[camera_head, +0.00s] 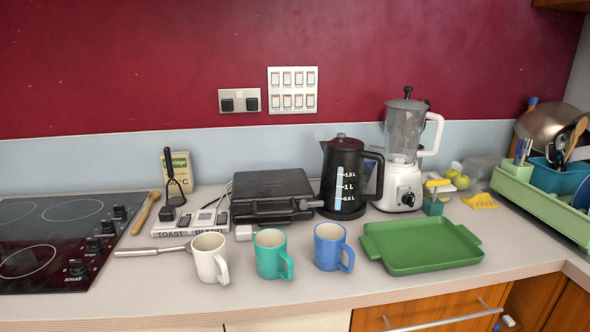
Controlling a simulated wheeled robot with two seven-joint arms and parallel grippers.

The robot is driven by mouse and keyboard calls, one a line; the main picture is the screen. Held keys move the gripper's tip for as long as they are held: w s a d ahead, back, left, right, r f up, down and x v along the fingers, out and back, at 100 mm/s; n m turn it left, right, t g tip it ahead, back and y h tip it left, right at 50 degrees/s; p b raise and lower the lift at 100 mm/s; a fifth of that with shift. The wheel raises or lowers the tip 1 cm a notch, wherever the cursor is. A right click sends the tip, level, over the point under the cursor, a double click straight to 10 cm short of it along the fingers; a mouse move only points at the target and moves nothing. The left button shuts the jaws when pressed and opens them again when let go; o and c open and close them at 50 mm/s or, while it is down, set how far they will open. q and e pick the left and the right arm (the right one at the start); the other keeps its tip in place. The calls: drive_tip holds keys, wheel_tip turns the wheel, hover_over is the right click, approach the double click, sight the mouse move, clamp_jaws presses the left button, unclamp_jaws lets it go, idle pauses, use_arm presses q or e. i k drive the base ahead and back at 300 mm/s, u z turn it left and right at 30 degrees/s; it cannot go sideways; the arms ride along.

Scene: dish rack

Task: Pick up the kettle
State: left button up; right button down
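The black kettle (342,172) stands upright on the counter, with a dark lid and a white-marked, light blue water gauge. Its handle is on its right side, facing the blender. Its lower part is clear of the mugs in front of it. Neither my left nor my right gripper shows in the head view.
A blender (401,155) stands just right of the kettle and a black appliance (270,192) just left. In front are a white mug (208,257), teal mug (270,252), blue mug (328,246) and green tray (420,245). A cooktop (60,240) is at left; a green dish rack (545,208) at right.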

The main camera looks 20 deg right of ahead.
sight(341, 190)
drive_tip(key=k, duration=1.3)
drive_tip(key=z, duration=0.65)
drive_tip(key=i, duration=0.7)
drive_tip(key=z, duration=0.6)
drive_tip(key=i, duration=0.9)
drive_tip(key=u, duration=0.2)
